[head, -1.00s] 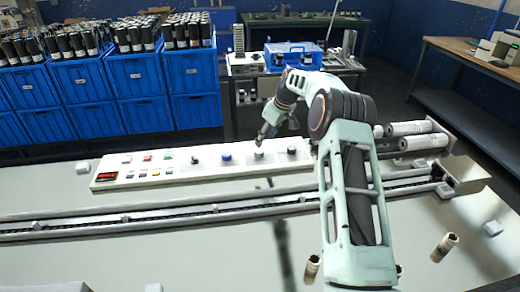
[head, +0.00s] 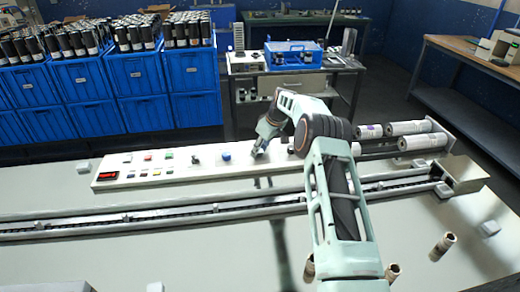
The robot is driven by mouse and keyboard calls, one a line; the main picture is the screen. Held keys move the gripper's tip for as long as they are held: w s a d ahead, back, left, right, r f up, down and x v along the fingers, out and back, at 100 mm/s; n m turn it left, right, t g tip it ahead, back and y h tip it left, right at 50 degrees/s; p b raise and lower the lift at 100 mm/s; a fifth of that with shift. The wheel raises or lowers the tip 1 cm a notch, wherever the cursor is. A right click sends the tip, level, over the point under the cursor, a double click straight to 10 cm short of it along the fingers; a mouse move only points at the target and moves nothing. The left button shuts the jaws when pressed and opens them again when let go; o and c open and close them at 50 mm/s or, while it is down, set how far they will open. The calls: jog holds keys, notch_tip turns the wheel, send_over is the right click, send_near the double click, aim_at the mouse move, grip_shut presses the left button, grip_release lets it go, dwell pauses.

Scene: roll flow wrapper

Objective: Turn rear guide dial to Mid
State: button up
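The white control panel (head: 140,176) lies on the machine top and carries a row of dials. A dark dial (head: 195,160) and a blue dial (head: 226,156) show clearly. A dial to the right of the blue one is now hidden behind my gripper (head: 258,151), and the rightmost one is largely covered by my arm. My gripper points down at the panel, right of the blue dial. Its fingers are too small to tell whether they are open or touching the dial. Labels are too small to read, so I cannot tell which dial is the rear guide one or its setting.
The panel also has a red display (head: 107,176) and several coloured buttons. A long rail (head: 130,220) runs in front of it. Blue crates (head: 133,92) with dark cylinders are behind.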

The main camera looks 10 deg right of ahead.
jog(key=c, duration=0.8)
jog(key=shift+o, duration=0.2)
jog(key=shift+f+m+h+b, duration=0.25)
jog(key=shift+m+b, duration=0.55)
jog(key=shift+b, duration=0.45)
jog(key=shift+a+r+m+t+h+b, duration=0.1)
jog(key=shift+r+m+t+h+b, duration=0.15)
jog(key=shift+m+b, duration=0.4)
jog(key=shift+m+t+h+b, duration=0.15)
jog(key=shift+m+h+b, duration=0.2)
jog(key=shift+m, duration=0.6)
jog(key=o, duration=1.1)
jog(key=shift+r, duration=0.1)
jog(key=v, duration=1.2)
